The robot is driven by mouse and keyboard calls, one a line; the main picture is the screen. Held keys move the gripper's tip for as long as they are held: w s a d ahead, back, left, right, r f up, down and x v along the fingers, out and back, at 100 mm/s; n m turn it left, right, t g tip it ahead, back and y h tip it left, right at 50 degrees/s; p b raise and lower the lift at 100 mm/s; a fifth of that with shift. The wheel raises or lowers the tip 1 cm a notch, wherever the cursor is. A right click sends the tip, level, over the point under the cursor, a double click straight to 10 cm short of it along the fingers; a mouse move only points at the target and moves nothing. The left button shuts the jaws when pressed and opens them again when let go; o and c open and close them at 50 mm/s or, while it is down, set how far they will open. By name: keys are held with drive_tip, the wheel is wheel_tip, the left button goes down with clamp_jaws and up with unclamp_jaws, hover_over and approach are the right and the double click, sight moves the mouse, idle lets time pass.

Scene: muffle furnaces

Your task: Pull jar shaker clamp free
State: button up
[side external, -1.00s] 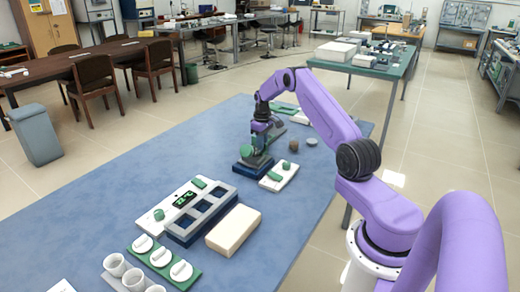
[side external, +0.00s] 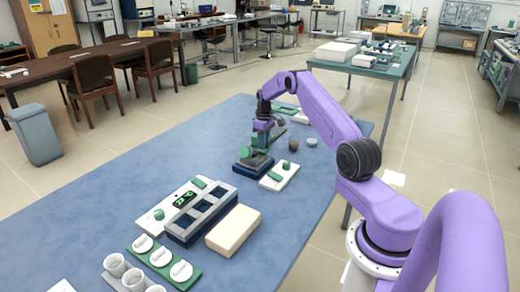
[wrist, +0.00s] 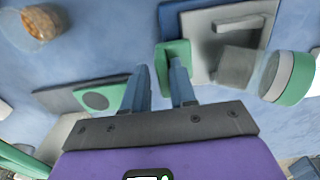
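My gripper (wrist: 160,88) points down over a dark blue-based shaker (side external: 253,163) in the side external view. In the wrist view its two blue-grey fingers stand apart, with blue surface visible between them. A green piece with a grey upright tab (wrist: 172,55), seemingly the clamp, lies just beyond the right finger; I cannot tell whether they touch. It sits at the edge of a light grey plate (wrist: 205,45). A grey block (wrist: 237,66) and a round grey-and-green part (wrist: 288,78) are to its right. In the side external view the arm hides part of the shaker.
A white panel with green controls (side external: 279,177) lies right of the shaker. A brown item (side external: 293,145) and a grey bowl (side external: 311,142) stand behind it. A grey rack (side external: 200,215) and a beige block (side external: 233,232) are in front. The blue table (side external: 110,200) is clear at left.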

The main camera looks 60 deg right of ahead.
drive_tip(key=shift+w+a+r, duration=0.15)
drive_tip(key=shift+a+r, duration=0.1)
drive_tip(key=shift+a, duration=0.35)
drive_tip(key=shift+d+r, duration=0.25)
drive_tip(key=shift+r, duration=0.7)
drive_tip(key=shift+d+r, duration=0.1)
drive_tip(key=shift+r, duration=1.5)
